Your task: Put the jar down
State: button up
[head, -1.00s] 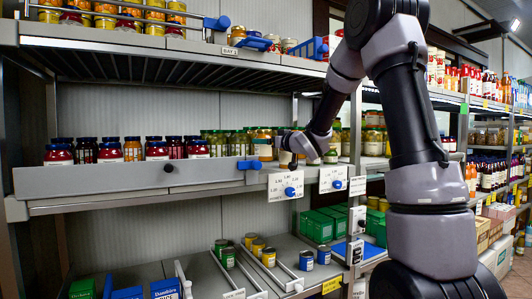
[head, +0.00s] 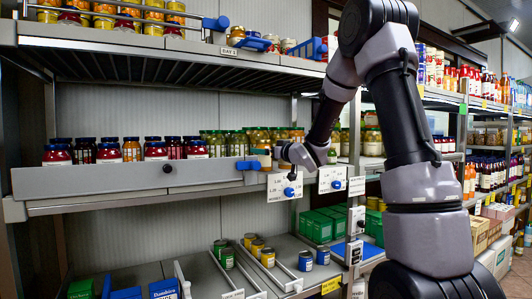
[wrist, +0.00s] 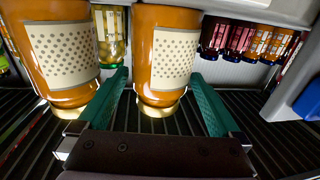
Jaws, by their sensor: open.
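An orange jar (wrist: 170,55) with a pale dotted label and gold lid shows in the wrist view. It stands between the two green fingers of my gripper (wrist: 160,112). The fingers are spread, with a gap visible beside the jar's lid end. In the head view my gripper (head: 284,152) is at the front edge of the middle shelf (head: 110,181), at the right end of its row of jars. The jar cannot be told apart clearly there.
A similar orange jar (wrist: 65,55) stands close beside in the wrist view, with a green-lidded jar (wrist: 110,35) behind. Dark-lidded red jars (head: 108,153) line the shelf. A raised front rail and blue clip (head: 248,165) border it. The upper shelf (head: 150,45) hangs above.

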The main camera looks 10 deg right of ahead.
jog(key=s+d+r+m+g+h, duration=0.15)
jog(key=s+d+m+h, duration=0.35)
jog(key=s, duration=0.6)
jog(key=s+d+m+g+h, duration=0.25)
jog(key=s+d, duration=0.45)
jog(key=s, duration=0.4)
jog(key=s+a+f+m+g+y, duration=0.1)
jog(key=s+a+g, duration=0.1)
jog(key=s, duration=0.7)
jog(key=s+a+f+m+g+y, duration=0.1)
jog(key=s+a+f+g, duration=0.1)
jog(key=s, duration=0.7)
jog(key=shift+a+f+g, duration=0.2)
jog(key=shift+a+g, duration=0.4)
jog(key=shift+a, duration=0.45)
